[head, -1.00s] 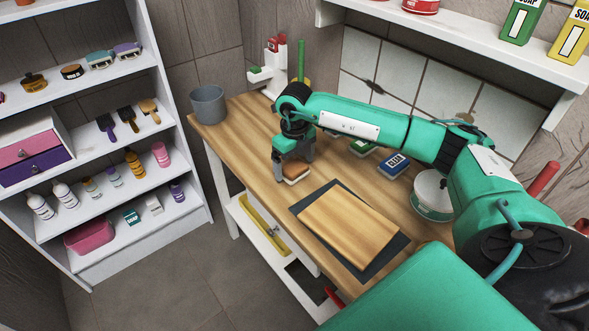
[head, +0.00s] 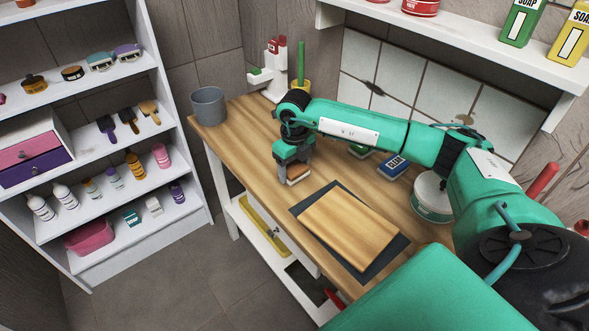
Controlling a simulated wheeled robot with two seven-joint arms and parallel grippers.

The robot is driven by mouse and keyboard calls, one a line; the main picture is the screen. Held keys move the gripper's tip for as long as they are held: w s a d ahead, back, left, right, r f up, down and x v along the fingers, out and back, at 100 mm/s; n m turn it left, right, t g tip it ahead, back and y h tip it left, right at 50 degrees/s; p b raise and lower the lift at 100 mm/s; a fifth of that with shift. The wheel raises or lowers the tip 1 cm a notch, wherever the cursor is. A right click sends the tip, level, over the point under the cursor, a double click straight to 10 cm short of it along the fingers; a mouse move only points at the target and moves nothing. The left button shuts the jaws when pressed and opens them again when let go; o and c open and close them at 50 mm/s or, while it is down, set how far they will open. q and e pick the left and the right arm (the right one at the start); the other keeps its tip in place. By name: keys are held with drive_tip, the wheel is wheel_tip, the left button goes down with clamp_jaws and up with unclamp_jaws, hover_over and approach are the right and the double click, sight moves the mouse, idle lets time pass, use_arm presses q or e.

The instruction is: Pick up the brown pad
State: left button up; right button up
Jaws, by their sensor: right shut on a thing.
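The brown pad (head: 298,175) is a small block with a brown top and a pale lower edge, at the wooden table just beyond the board. My right gripper (head: 296,169) points down from above and is shut on the brown pad. The fingers and wrist hide part of the pad. I cannot tell whether its underside touches the table. My left gripper is not in view.
A wooden board (head: 347,226) on a dark mat (head: 378,268) lies in front of the gripper. Table left of the gripper is clear.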

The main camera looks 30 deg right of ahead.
sight(294, 167)
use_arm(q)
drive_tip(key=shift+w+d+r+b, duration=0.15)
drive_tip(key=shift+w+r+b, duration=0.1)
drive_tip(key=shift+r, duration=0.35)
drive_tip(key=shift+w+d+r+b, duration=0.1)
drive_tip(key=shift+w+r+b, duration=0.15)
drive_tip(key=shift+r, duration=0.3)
use_arm(e)
wheel_tip(294, 167, up, 20)
drive_tip(key=shift+f, duration=0.15)
